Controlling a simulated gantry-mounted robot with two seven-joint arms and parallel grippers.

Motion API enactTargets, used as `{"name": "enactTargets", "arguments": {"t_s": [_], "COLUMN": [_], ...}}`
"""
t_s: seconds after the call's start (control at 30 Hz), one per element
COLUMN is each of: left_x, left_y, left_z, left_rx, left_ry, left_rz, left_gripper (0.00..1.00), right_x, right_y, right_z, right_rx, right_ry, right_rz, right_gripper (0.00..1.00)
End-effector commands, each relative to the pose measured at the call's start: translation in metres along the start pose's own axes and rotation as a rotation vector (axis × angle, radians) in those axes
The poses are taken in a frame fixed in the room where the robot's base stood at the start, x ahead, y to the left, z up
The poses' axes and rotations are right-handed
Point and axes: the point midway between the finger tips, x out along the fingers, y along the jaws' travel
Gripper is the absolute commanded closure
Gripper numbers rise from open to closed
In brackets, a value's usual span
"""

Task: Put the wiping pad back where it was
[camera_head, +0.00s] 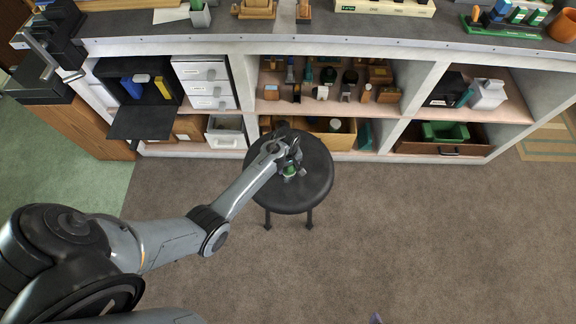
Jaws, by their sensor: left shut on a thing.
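My left arm reaches in from the left to a round black stool (312,188). My left gripper (291,169) is over the stool's seat, pointing down. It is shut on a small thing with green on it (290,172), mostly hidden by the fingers. This may be the wiping pad, but it is too small to be sure. I cannot tell whether it touches the seat. My right gripper is not in view.
Behind the stool stands a white shelf unit with a grey top (350,38). Its bays hold white drawers (205,88), bottles, wooden boxes and a brown drawer (440,147) with a green thing in it. A vise (48,55) is at the top left. The carpet (420,230) is clear.

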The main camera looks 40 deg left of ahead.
Motion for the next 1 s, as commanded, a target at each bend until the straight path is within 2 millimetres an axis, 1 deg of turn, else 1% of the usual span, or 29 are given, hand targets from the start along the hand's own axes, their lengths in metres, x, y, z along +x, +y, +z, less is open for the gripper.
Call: {"name": "enactTargets", "arguments": {"t_s": [0.17,0.3,0.33,0.4,0.5,0.83,0.93,1.0], "left_x": [-0.001,0.002,0.003,0.002,0.002,0.0,-0.007,-0.016], "left_y": [0.0,0.0,0.0,0.0,0.0,0.0,0.0,0.001], "left_z": [0.0,0.0,0.0,0.0,0.0,0.0,0.0,0.0], "left_rx": [0.0,0.001,0.001,0.001,0.001,0.0,0.0,0.001], "left_ry": [0.001,0.0,0.0,0.0,0.0,0.0,0.001,0.001], "left_rz": [0.001,0.0,0.0,0.0,0.0,0.001,0.001,0.001], "left_gripper": [0.7,0.7,0.4,0.3,0.16,0.16,0.16,0.16], "right_x": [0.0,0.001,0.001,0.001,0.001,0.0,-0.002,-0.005], "right_y": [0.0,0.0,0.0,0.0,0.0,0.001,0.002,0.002], "right_z": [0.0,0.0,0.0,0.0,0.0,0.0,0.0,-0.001], "right_rx": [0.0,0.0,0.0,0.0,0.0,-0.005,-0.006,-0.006], "right_ry": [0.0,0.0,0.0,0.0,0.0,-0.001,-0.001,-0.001], "right_rz": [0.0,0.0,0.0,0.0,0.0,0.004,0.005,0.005], "right_gripper": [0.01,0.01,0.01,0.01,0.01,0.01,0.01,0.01]}}
